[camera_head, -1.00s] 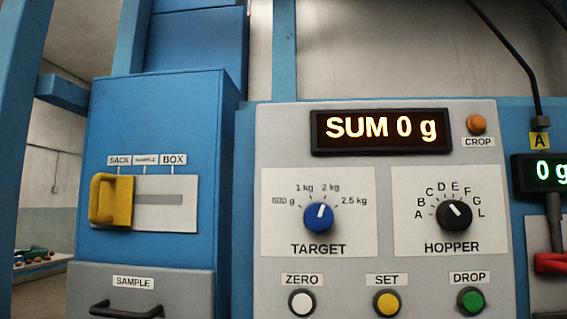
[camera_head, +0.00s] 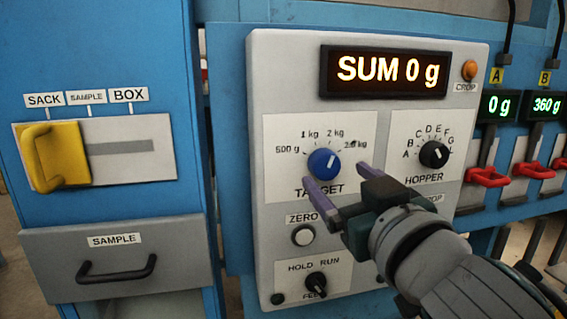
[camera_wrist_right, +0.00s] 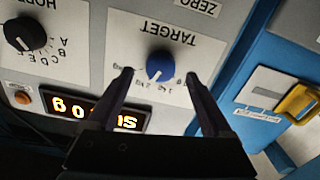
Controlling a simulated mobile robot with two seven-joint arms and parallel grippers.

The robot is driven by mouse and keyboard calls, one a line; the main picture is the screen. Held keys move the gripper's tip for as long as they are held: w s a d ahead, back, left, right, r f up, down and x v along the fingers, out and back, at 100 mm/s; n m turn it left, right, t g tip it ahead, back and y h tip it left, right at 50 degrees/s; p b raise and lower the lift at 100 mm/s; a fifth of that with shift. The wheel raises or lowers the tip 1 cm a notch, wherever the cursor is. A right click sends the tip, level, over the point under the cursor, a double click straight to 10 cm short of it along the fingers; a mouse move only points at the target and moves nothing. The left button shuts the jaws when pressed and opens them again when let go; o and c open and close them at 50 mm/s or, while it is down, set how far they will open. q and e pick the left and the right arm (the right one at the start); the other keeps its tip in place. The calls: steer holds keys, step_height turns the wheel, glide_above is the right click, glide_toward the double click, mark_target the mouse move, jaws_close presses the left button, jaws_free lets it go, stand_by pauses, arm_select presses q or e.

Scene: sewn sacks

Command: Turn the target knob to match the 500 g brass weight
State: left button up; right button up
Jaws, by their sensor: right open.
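The blue target knob (camera_head: 324,163) sits on a white TARGET plate marked 500 g, 1 kg, 2 kg and 2.5 kg. Its white pointer line points up and slightly right, nearest the 2 kg mark. My right gripper (camera_head: 334,178) is open and empty, reaching in from the lower right. In the right wrist view, upside down, the knob (camera_wrist_right: 160,66) shows between the two spread fingertips (camera_wrist_right: 158,76); I cannot tell how much gap is left to the panel. No brass weight is visible. My left gripper is not in view.
The SUM display (camera_head: 385,71) reads 0 g. The hopper knob (camera_head: 434,154) is right of the target plate, the ZERO button (camera_head: 303,236) below it. A yellow slide handle (camera_head: 53,156) is at left. Red levers (camera_head: 487,177) are at right.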

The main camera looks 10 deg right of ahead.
mark_target(328, 169)
steer(key=shift+w+a, duration=0.1)
steer(key=shift+w, duration=1.45)
jaws_close()
